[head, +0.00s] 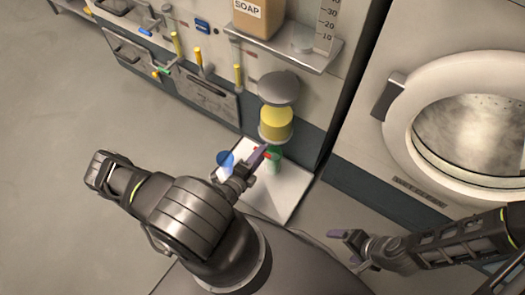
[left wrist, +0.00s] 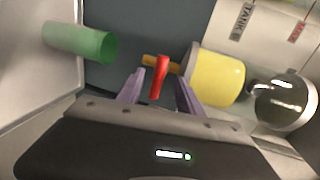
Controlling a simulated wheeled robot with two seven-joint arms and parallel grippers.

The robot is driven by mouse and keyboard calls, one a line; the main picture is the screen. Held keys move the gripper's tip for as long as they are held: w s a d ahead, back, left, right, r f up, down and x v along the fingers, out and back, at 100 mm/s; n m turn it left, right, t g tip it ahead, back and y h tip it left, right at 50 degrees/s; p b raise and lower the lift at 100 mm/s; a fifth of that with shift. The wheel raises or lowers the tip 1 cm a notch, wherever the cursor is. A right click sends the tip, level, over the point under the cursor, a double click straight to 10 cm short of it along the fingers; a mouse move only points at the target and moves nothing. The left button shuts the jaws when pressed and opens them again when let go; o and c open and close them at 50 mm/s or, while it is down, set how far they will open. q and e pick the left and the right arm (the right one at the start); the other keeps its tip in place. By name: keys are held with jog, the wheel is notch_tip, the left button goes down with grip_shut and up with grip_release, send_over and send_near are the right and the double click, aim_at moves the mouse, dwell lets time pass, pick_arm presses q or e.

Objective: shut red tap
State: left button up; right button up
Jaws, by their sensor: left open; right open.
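The red tap lever (left wrist: 158,77) sits on a brass spout (left wrist: 150,62) that comes out of the yellow tank (left wrist: 218,78). In the left wrist view the lever lies across the spout. My left gripper (left wrist: 158,92) is open, with its two purple fingers on either side of the lever; I cannot tell whether they touch it. In the head view the yellow tank (head: 276,125) hangs on the panel, and the red lever (head: 262,154) is partly hidden by my left gripper (head: 257,158). My right gripper (head: 345,240) is open and empty at lower right, away from the panel.
A green cup (head: 274,160) and a blue cup (head: 226,160) stand at a white shelf (head: 285,200) below the tank. A soap container (head: 258,15) sits on a ledge above.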

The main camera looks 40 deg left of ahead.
pick_arm(q)
jog(key=s, duration=0.2)
jog(key=s+r, duration=0.1)
jog(key=s, duration=0.2)
jog(key=shift+d, duration=0.15)
